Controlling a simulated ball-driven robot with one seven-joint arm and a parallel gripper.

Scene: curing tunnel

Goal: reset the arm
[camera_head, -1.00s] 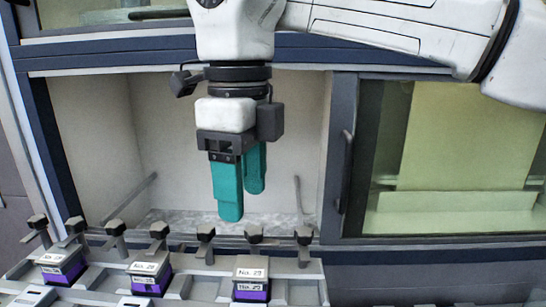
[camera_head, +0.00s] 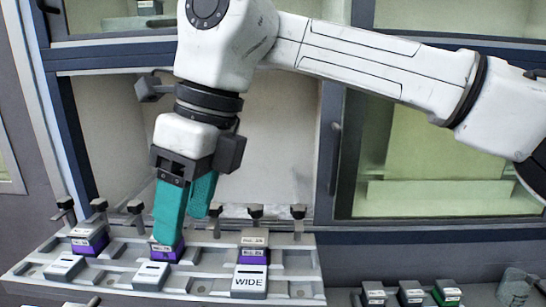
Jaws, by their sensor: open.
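My arm reaches in from the right, and my gripper (camera_head: 186,222) hangs from it with two teal fingers pointing down. The jaws are open, with a gap between the fingers. The left finger's tip overlaps the middle purple block (camera_head: 166,254) on the grey rack (camera_head: 205,262) and hides part of it. I cannot tell whether the finger touches the block or stands in front of it. Nothing shows between the fingers.
A left purple block (camera_head: 89,241) and a right purple block (camera_head: 253,244) also sit in the rack. A plate marked WIDE (camera_head: 249,281) is at its front. Black clamp knobs line the back. Small blocks (camera_head: 410,293) stand at lower right. An open chamber (camera_head: 275,150) is behind.

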